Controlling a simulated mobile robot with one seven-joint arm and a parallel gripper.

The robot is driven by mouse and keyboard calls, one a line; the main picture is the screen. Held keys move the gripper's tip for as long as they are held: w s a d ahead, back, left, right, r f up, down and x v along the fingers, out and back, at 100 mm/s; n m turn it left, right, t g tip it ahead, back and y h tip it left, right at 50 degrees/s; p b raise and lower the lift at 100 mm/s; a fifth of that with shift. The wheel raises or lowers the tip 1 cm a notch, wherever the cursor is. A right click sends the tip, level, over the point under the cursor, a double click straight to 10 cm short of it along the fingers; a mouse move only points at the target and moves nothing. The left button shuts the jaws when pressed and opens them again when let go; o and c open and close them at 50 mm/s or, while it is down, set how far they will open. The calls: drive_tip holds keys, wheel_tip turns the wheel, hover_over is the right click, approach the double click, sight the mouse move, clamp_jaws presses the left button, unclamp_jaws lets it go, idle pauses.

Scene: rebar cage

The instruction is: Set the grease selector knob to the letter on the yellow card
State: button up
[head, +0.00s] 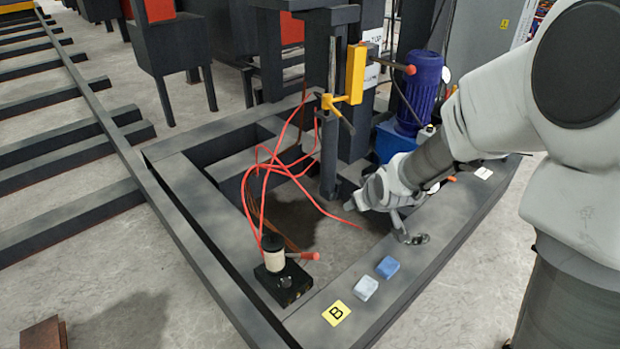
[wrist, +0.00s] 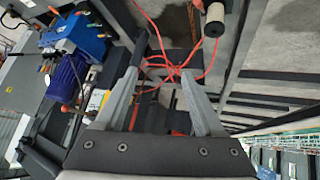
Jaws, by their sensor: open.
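The yellow card (head: 337,313) lies on the near beam of the dark frame and shows a black letter B. Left of it, at the frame's corner, stands a small black box (head: 284,284) with a cream cylinder (head: 274,261), a black top and a red-tipped lever (head: 304,256). The cylinder also shows at the top of the wrist view (wrist: 215,14). I cannot make out the selector knob or its letters for certain. My gripper (head: 372,215) is open and empty above the near beam, right of the box and apart from it. Its fingers also show in the wrist view (wrist: 162,72).
A shiny metal piece (head: 413,239) is near my gripper. Red hoses (head: 268,180) loop through the frame's opening. A yellow bracket (head: 355,75) and a blue motor (head: 419,92) stand behind.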

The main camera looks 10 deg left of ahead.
drive_tip(key=w+a+f+n+y+b, duration=0.1)
drive_tip(key=w+a+f+b, duration=0.15)
drive_tip(key=f, duration=0.45)
drive_tip(key=w+a+f+y+b, duration=0.1)
drive_tip(key=a+f, duration=0.2)
drive_tip(key=f, duration=0.4)
drive_tip(key=m+t+y+b, duration=0.15)
drive_tip(key=t+b, duration=0.25)
drive_tip(key=b, duration=0.4)
approach(287, 284)
drive_tip(key=shift+y, duration=0.35)
drive_tip(key=b+x, duration=0.2)
drive_tip(key=x, duration=0.1)
drive_tip(key=b+x, duration=0.2)
drive_tip(key=x, duration=0.1)
drive_tip(key=b+x, duration=0.2)
drive_tip(key=x, duration=0.1)
drive_tip(key=shift+d+f, duration=0.2)
drive_tip(key=shift+d, duration=0.15)
drive_tip(key=shift+w+a+f+b, duration=0.1)
drive_tip(key=shift+w+a+b, duration=0.15)
drive_tip(key=shift+w+b, duration=0.25)
drive_tip(key=shift+c, duration=0.2)
clamp_jaws()
